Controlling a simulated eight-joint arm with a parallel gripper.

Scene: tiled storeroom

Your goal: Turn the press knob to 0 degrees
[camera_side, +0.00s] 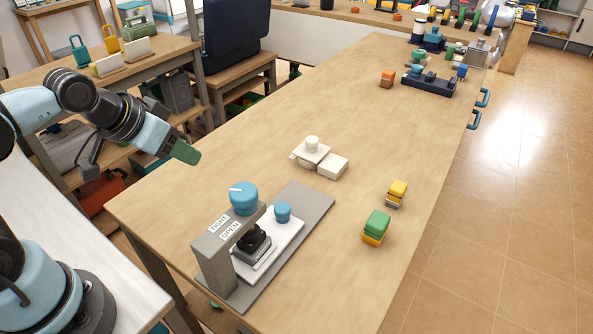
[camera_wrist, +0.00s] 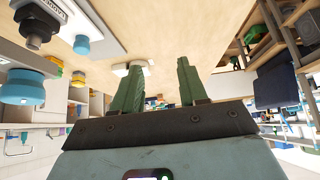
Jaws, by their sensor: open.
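The grey press (camera_side: 222,245) stands at the near end of the wooden table, with labels reading TIGHT and OPEN. Its blue press knob (camera_side: 243,197) sits on top and has a white mark across its cap. In the wrist view the knob (camera_wrist: 22,88) is at the left edge. A smaller blue knob (camera_side: 283,212) stands on the white plate (camera_side: 290,232) beside a black part (camera_side: 254,243) under the press arm. My gripper (camera_side: 186,152) is up and left of the press, apart from the knob. In the wrist view its green fingers (camera_wrist: 160,75) are open and empty.
A cream block stack (camera_side: 312,150) lies behind the press. Green and yellow blocks (camera_side: 376,226) and a small yellow-grey stack (camera_side: 396,192) are on the right. A dark blue tray (camera_side: 430,86) is farther back. The table between is mostly clear.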

